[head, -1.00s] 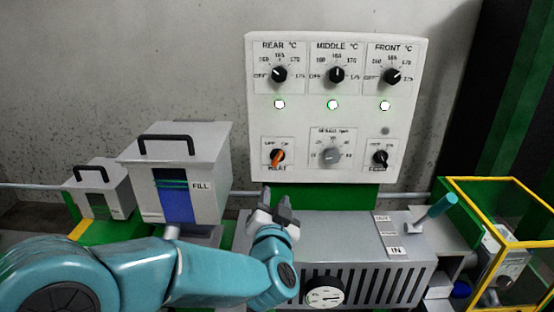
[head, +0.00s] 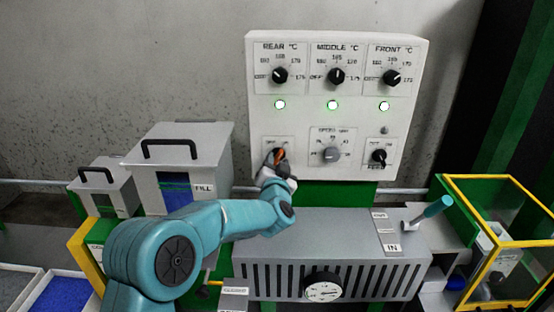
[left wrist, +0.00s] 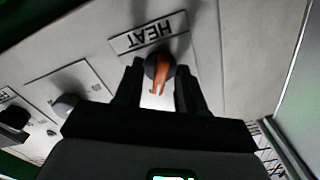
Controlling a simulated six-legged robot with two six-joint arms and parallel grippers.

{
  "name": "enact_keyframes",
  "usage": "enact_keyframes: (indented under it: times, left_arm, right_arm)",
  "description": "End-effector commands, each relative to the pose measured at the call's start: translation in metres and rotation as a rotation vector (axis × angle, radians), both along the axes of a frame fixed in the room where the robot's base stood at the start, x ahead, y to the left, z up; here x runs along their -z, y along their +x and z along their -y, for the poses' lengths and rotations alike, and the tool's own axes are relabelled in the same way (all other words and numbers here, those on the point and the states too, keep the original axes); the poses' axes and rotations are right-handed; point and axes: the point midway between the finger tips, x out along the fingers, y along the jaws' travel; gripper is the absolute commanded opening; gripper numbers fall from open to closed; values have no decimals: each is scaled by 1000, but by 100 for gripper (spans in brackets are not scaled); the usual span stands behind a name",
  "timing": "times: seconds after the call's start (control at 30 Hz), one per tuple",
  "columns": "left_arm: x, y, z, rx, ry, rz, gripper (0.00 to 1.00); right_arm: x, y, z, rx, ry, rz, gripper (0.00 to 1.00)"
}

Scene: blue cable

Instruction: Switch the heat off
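The HEAT knob (head: 279,155) is a dark knob with an orange pointer, low on the left of the white control panel (head: 300,118). In the left wrist view the knob (left wrist: 158,69) shows upside down beneath its HEAT label (left wrist: 149,33). My left gripper (head: 274,162) is at the knob and partly hides it in the head view. In the left wrist view its two dark fingers (left wrist: 159,78) stand on either side of the knob, apart, with the orange pointer between them. Whether they touch it is unclear. My right gripper is not in view.
Three temperature dials, the middle one (head: 337,76) among them, sit above lit green lamps (head: 333,105). A speed dial (head: 331,155) and a feed knob (head: 378,156) are right of HEAT. A grey machine housing (head: 330,235) lies below. A FILL hopper (head: 190,150) stands left.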

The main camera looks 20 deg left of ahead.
Motion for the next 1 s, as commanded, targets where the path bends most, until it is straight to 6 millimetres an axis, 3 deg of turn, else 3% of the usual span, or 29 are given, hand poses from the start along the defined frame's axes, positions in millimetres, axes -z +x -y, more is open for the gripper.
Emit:
enact_keyframes:
  times: [0.33, 0.4, 0.47, 1.0]
  left_arm:
    - [0, 5, -2, 1, 0, 1, 39]
    - [0, 5, -1, 1, 0, 1, 17]
    - [0, 5, -1, 1, 0, 1, 0]
    - [4, 5, -1, 0, -103, 30, 0]
  right_arm:
    - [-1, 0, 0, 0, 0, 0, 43]
    - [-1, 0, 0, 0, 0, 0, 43]
    - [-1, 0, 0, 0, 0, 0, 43]
    - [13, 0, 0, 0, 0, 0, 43]
